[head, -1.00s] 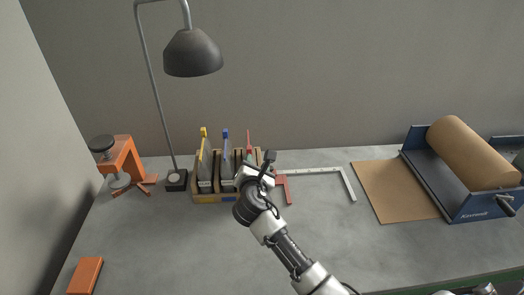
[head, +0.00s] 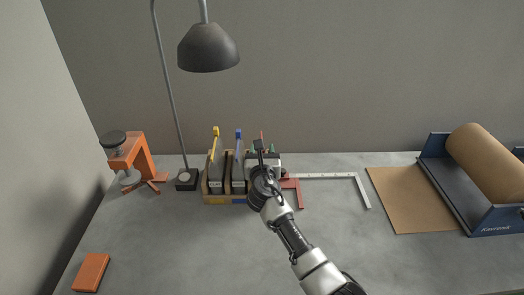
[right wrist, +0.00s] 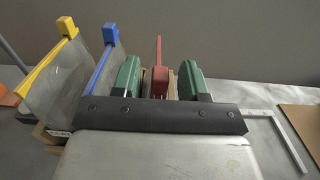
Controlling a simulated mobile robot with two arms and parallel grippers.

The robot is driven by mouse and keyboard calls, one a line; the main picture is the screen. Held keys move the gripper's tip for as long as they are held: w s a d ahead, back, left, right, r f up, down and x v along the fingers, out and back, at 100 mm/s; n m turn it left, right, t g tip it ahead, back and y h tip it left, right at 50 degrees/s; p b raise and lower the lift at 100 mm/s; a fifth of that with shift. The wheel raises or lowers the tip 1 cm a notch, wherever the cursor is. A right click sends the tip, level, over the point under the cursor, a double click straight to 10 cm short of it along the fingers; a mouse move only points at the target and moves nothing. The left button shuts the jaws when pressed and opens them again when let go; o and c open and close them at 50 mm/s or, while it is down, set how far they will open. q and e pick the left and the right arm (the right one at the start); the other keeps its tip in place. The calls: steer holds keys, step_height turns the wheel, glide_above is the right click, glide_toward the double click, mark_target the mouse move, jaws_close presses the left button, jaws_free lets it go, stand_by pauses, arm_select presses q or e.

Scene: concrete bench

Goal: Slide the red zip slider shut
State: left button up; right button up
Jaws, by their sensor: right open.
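The red zip slider (right wrist: 160,82) is a red block at the near end of a red strip, which rises away from me in the right wrist view. In the head view only the tip of the red strip (head: 261,134) shows above my right gripper (head: 266,150). That gripper is open, with one green finger on each side of the red slider. The bag below the red strip is hidden by the gripper. My left gripper is not in view.
A yellow slider (right wrist: 66,27) and a blue slider (right wrist: 110,35) sit on neighbouring bags to the left, in a wooden rack (head: 216,199). A metal bar with a red end (head: 295,188) lies just right. A lamp (head: 208,48) overhangs the back.

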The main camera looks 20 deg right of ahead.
steer(key=shift+w+d, duration=0.1)
steer(key=shift+w, duration=0.25)
jaws_close()
steer(key=shift+s+p, duration=0.55)
steer(key=shift+p, duration=0.1)
steer(key=shift+f, duration=0.1)
jaws_free()
steer(key=shift+a, duration=0.2)
